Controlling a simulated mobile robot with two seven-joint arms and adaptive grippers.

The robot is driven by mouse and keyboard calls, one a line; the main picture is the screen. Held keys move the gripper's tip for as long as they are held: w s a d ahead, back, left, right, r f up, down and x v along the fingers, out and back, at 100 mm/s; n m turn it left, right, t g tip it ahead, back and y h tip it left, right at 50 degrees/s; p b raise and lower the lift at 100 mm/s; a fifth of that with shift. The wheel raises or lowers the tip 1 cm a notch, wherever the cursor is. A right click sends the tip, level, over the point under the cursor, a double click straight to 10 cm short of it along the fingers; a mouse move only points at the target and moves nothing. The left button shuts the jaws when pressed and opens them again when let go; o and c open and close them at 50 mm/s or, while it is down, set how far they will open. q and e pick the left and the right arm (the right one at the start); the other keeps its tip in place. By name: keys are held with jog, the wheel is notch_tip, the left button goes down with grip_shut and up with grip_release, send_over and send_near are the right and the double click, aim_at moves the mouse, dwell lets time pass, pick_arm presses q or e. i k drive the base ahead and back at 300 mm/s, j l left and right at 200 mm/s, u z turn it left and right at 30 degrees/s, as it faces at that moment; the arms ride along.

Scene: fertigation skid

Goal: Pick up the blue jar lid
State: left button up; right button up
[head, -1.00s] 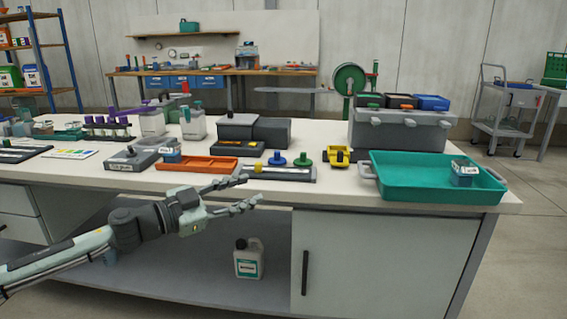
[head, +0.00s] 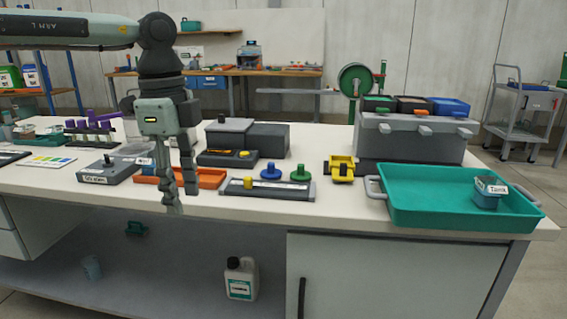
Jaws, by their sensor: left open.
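The blue jar lid (head: 270,172), a round disc with a knob on top, sits at the back edge of a dark grey flat tray (head: 303,190) on the white bench. A green lid (head: 300,173) of like shape is just right of it, and a yellow knob-like piece (head: 248,183) is to its left. My left gripper (head: 182,200) points down with its fingers apart. It appears left of the blue lid, in front of the orange tray, and nothing shows between its fingers. My right gripper is not in view.
An orange tray (head: 211,179) lies partly behind my gripper. A grey box with black-and-yellow parts (head: 228,158) stands behind the lids. A yellow holder (head: 341,168) and a teal tray (head: 450,212) with a small tub (head: 488,194) are to the right.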

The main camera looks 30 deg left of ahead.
aim_at(271, 172)
jog(key=i, duration=1.05)
